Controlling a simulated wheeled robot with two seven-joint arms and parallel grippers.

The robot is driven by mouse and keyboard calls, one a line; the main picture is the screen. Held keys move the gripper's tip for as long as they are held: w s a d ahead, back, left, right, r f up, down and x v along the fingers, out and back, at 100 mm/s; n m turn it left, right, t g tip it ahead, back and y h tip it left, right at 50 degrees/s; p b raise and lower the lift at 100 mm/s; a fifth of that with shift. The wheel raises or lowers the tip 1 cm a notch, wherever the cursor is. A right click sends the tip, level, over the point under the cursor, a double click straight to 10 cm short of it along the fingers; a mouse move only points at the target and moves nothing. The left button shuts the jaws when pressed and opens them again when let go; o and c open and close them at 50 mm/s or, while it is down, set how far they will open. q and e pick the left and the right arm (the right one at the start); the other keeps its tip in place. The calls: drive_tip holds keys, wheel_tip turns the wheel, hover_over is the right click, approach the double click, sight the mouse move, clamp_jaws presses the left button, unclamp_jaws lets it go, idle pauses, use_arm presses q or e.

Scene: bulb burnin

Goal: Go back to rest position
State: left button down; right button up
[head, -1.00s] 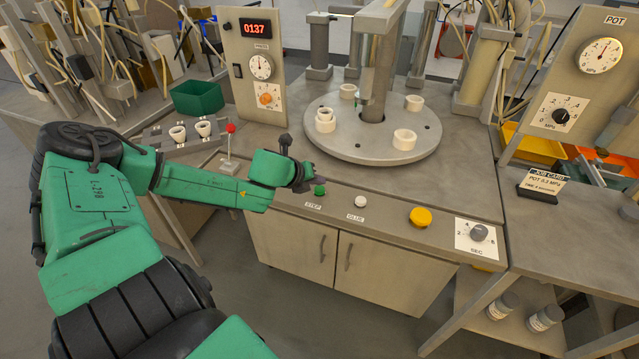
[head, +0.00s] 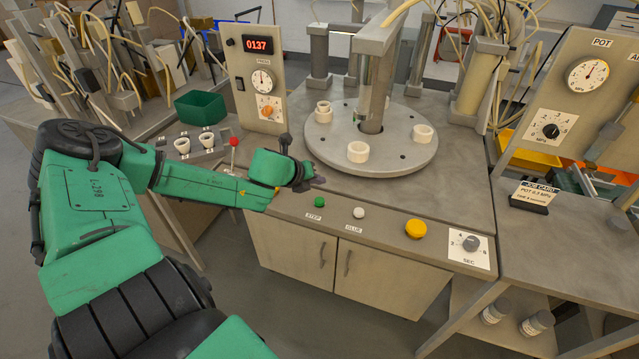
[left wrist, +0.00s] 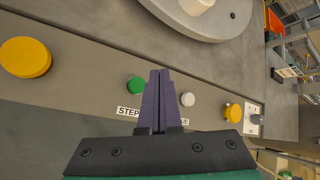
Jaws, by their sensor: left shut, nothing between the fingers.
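My left gripper (head: 316,184) shows at the end of the green arm in the head view, above the front strip of the bench. It is shut with nothing between its fingers. In the left wrist view its two dark fingers (left wrist: 160,78) lie together, between the green STEP button (left wrist: 135,84) and the white GLUE button (left wrist: 187,99). In the head view the STEP button (head: 319,202) and GLUE button (head: 359,212) show uncovered, just below and right of the fingertips. My right gripper is in neither view.
A round turntable (head: 385,165) with white ring holders stands behind the buttons. A red-knobbed lever (head: 234,142) rises close to my left forearm. A yellow button (head: 416,229) and SEC dial (head: 470,243) sit at right. A green bin (head: 199,105) stands back left.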

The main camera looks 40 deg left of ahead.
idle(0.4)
use_arm(q)
drive_tip(key=s+d+f+n+g, duration=0.1)
drive_tip(key=s+d+f+n, duration=0.3)
drive_tip(key=d+n, duration=0.2)
drive_tip(key=s+d+f+n, duration=0.3)
drive_tip(key=d+f+n, duration=0.1)
drive_tip(key=d+n, duration=0.25)
drive_tip(key=s+d+f+n+g, duration=0.1)
drive_tip(key=s+d+n+g, duration=0.25)
drive_tip(key=s+n, duration=0.85)
drive_tip(key=s+f+g, duration=0.1)
drive_tip(key=s+f, duration=0.1)
drive_tip(key=f, duration=1.1)
drive_tip(key=s+f+g, duration=0.2)
drive_tip(key=f, duration=1)
drive_tip(key=s+a+f, duration=0.3)
drive_tip(key=s+f, duration=0.9)
drive_tip(key=s, duration=0.3)
drive_tip(key=shift+s+f+g, duration=0.35)
drive_tip(key=shift+f, duration=0.05)
